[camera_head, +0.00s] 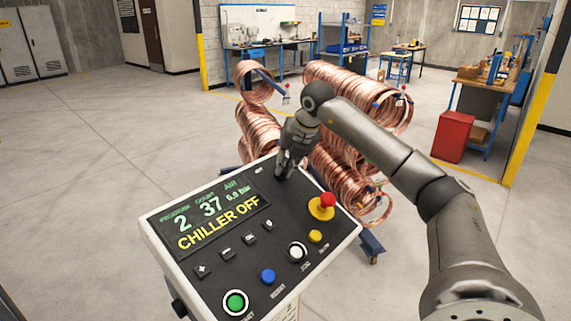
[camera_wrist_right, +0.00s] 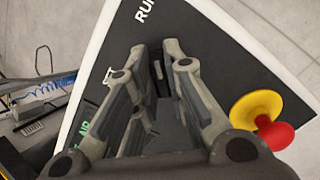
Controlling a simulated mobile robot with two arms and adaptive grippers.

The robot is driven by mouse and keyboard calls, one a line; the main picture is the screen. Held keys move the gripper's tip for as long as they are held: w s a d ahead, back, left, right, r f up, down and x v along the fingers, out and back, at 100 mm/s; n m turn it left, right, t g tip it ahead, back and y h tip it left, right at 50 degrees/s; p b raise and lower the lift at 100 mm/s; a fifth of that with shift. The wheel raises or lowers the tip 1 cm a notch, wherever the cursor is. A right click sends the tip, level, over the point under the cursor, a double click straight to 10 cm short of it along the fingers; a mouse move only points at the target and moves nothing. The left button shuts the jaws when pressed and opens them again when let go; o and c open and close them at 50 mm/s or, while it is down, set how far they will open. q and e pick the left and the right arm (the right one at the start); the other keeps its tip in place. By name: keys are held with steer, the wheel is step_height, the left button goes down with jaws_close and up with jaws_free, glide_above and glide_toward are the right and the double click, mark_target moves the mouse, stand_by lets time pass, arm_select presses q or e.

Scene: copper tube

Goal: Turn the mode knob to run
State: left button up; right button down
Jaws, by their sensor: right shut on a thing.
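The control panel (camera_head: 212,262) is a tilted dark face in a white housing, in the lower middle of the head view. Its display (camera_head: 215,217) reads "CHILLER OFF". My right gripper (camera_head: 283,172) reaches down to the panel's far edge, beside the display. In the wrist view its fingers (camera_wrist_right: 160,72) are closed around the dark mode knob (camera_wrist_right: 158,76), which is mostly hidden between them. A "RUN" label (camera_wrist_right: 146,9) is printed just beyond the fingertips. I cannot tell the knob's setting. My left gripper is not in view.
A red stop button (camera_head: 327,200) on a yellow base sits close to the right of my gripper. A green button (camera_head: 235,302), a blue button (camera_head: 267,276) and other buttons lie nearer. Copper coils (camera_head: 345,95) on a rack stand behind the panel. The floor at left is clear.

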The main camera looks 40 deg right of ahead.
steer(key=shift+r, duration=0.1)
steer(key=c, duration=1.5)
jaws_free()
steer(key=v, duration=1.2)
